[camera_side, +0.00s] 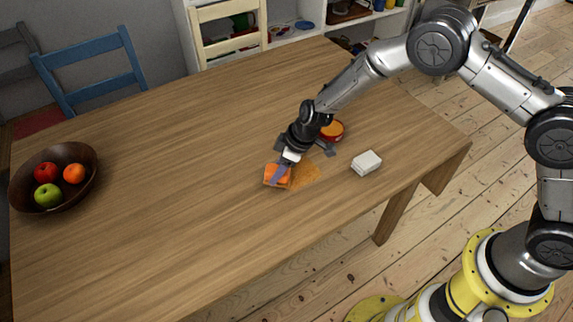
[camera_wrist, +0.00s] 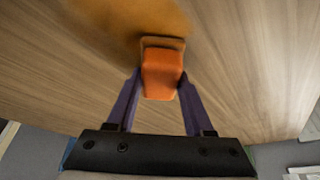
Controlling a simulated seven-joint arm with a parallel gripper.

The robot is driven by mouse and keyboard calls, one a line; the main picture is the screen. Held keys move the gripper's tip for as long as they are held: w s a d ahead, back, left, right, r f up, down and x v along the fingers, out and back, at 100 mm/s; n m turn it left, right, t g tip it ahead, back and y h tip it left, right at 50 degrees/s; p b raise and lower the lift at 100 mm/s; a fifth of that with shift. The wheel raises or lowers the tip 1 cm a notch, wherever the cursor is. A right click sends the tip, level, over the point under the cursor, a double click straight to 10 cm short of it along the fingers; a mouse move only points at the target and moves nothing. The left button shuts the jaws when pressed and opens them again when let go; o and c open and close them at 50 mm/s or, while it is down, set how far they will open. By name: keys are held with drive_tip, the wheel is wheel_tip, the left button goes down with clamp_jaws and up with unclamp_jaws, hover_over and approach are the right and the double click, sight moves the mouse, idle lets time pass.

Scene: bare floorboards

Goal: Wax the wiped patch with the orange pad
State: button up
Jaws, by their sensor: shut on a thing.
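The orange pad (camera_side: 276,175) is on the wooden table, at the left edge of an orange-brown patch (camera_side: 303,174). My gripper (camera_side: 283,172) is shut on the pad from above. In the wrist view the pad (camera_wrist: 161,75) sits between the two purple fingers, and the orange-brown patch (camera_wrist: 125,25) spreads beyond it on the wood. The pad appears to touch the table. Part of it is hidden by my gripper in the side view.
A round tin with orange contents (camera_side: 332,131) stands behind my gripper. A white block (camera_side: 366,162) lies to the right. A brown bowl (camera_side: 88,192) of fruit is at the far left. The table's middle left is clear. Chairs and shelves stand behind.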

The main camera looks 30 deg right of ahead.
drive_tip(key=shift+w+d, duration=0.1)
drive_tip(key=shift+w, duration=0.85)
drive_tip(key=shift+w+d, duration=0.2)
drive_tip(key=shift+d, duration=5.35)
drive_tip(key=shift+d+r, duration=0.15)
drive_tip(key=shift+d, duration=0.05)
wheel_tip(320, 180, up, 8)
drive_tip(key=shift+s, duration=0.1)
